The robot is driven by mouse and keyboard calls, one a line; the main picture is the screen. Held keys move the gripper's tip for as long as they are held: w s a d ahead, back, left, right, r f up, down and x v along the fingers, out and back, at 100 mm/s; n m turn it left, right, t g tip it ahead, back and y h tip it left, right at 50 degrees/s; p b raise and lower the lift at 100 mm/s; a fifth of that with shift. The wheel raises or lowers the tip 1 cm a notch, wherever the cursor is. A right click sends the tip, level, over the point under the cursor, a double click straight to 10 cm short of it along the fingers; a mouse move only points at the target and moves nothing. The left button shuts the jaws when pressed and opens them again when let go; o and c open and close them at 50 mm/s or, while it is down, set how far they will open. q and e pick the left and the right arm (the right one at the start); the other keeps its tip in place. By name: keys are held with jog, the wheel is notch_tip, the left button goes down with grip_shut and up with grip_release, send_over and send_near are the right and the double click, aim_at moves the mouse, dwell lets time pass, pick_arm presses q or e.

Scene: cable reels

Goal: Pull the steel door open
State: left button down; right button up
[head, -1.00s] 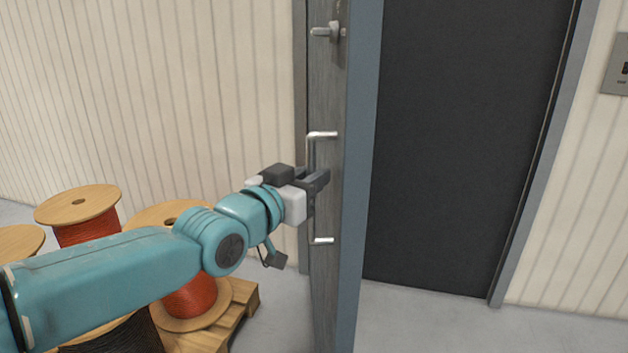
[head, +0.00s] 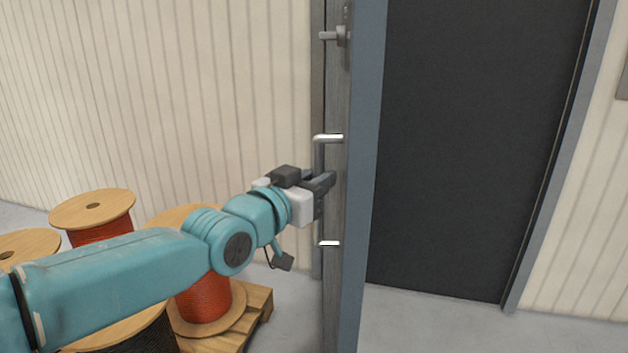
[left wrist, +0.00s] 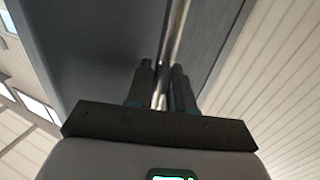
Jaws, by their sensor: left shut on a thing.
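The steel door (head: 366,200) stands swung open, seen nearly edge-on in the head view, with the dark doorway (head: 470,150) showing to its right. A long vertical pull handle (head: 319,155) is on the door's left face, with a lever (head: 334,36) above it. My left gripper (head: 326,182) is shut on the pull handle between its upper and lower mounts. In the left wrist view the bright handle bar (left wrist: 176,38) runs between the two dark fingers (left wrist: 163,88). The gripper hides part of the bar in the head view. My right gripper is not in view.
Several cable reels stand at the lower left, including a red one (head: 204,298) on a wooden pallet (head: 258,300), below and beside my left arm. A ribbed cream wall (head: 200,90) is behind the door. Grey floor (head: 420,325) is clear before the doorway.

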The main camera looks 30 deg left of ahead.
pick_arm(q)
jog(key=shift+r, duration=0.2)
jog(key=c, duration=1.2)
grip_release()
jog(key=shift+o, duration=0.3)
jog(key=shift+w+f, duration=0.1)
jog(key=shift+f, duration=0.05)
jog(key=s+a+p, duration=0.1)
jog(key=s+p, duration=0.3)
jog(key=s, duration=1.2)
jog(key=shift+s+a, duration=0.2)
jog(key=shift+a, duration=0.05)
